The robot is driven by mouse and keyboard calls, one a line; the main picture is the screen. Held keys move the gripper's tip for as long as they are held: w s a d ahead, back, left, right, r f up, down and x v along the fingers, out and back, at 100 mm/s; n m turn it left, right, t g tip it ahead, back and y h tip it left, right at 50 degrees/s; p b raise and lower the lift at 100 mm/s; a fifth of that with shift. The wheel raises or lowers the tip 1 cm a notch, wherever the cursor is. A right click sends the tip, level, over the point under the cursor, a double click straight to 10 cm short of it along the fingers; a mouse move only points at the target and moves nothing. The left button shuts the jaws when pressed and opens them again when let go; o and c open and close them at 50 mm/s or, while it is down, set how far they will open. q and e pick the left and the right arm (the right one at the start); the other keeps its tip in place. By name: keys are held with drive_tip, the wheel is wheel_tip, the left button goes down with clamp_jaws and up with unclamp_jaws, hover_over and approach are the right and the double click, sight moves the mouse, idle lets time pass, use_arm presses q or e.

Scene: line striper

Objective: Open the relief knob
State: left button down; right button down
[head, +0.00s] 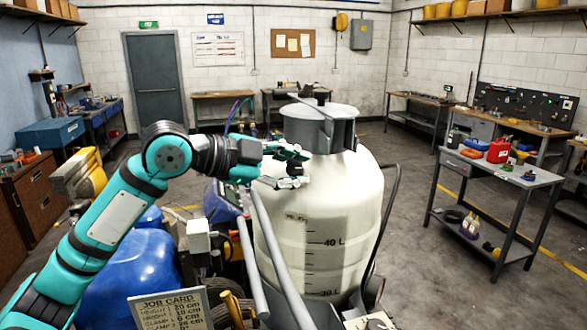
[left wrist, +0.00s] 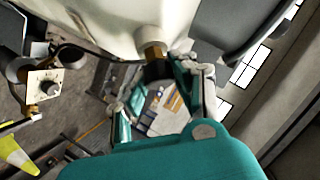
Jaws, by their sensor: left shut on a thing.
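The relief knob (left wrist: 158,71) is a small black knob on a brass stem in the left wrist view. The stem comes out of a boss on the white tank (left wrist: 105,14). My left gripper (left wrist: 168,76) has a finger on either side of the knob and is shut on it. In the head view my left gripper (head: 299,167) is at the upper left shoulder of the white tank (head: 335,215), below its grey lid (head: 320,120). My right gripper is in neither view.
Grey handle bars (head: 262,255) rise in front of the tank. A job card (head: 170,311) and a blue rounded body (head: 130,275) are at lower left. A dark hose (head: 388,225) runs down the tank's right side. A grey cart (head: 497,180) stands right, with clear floor between.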

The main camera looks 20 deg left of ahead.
use_arm(q)
drive_tip(key=shift+r+m+g, duration=0.15)
drive_tip(key=shift+m+g, duration=0.35)
drive_tip(key=shift+m, duration=0.5)
drive_tip(key=c, duration=1)
unclamp_jaws()
drive_tip(key=shift+w, duration=0.1)
drive_tip(key=shift+a, duration=0.1)
drive_tip(key=v, duration=1.1)
drive_tip(key=shift+s+a+r, duration=0.1)
drive_tip(key=shift+s+a, duration=0.1)
drive_tip(key=shift+a, duration=0.15)
